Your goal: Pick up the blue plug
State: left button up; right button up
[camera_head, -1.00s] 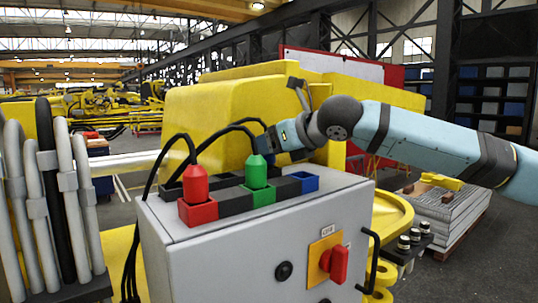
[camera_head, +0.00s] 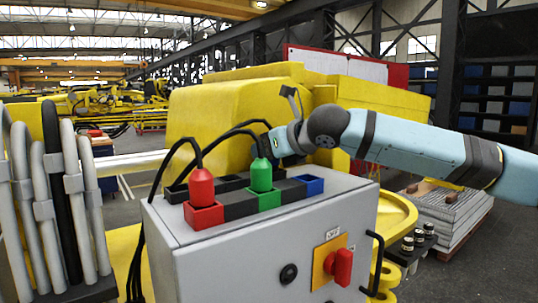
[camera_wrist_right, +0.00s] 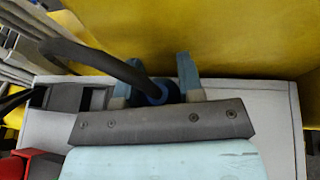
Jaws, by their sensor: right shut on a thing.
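The blue plug (camera_wrist_right: 158,91) shows in the right wrist view between the two fingers of my right gripper (camera_wrist_right: 157,86), with a thick black cable running from it to the upper left. In the head view my right gripper (camera_head: 277,142) is behind the green plug (camera_head: 261,174), above the rear of the grey box. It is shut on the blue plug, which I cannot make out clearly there. The blue socket (camera_head: 312,186) on the box top looks empty. My left gripper is not in view.
The red plug (camera_head: 202,188) and green plug stand upright in their sockets on the grey control box (camera_head: 240,250), with black cables arching behind. A yellow machine body (camera_head: 215,115) rises behind the box. Grey hoses (camera_head: 75,200) stand at the left.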

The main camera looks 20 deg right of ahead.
notch_tip(320, 180, up, 20)
jog(key=b, duration=0.1)
dwell(0.5)
jog(key=shift+d, duration=0.1)
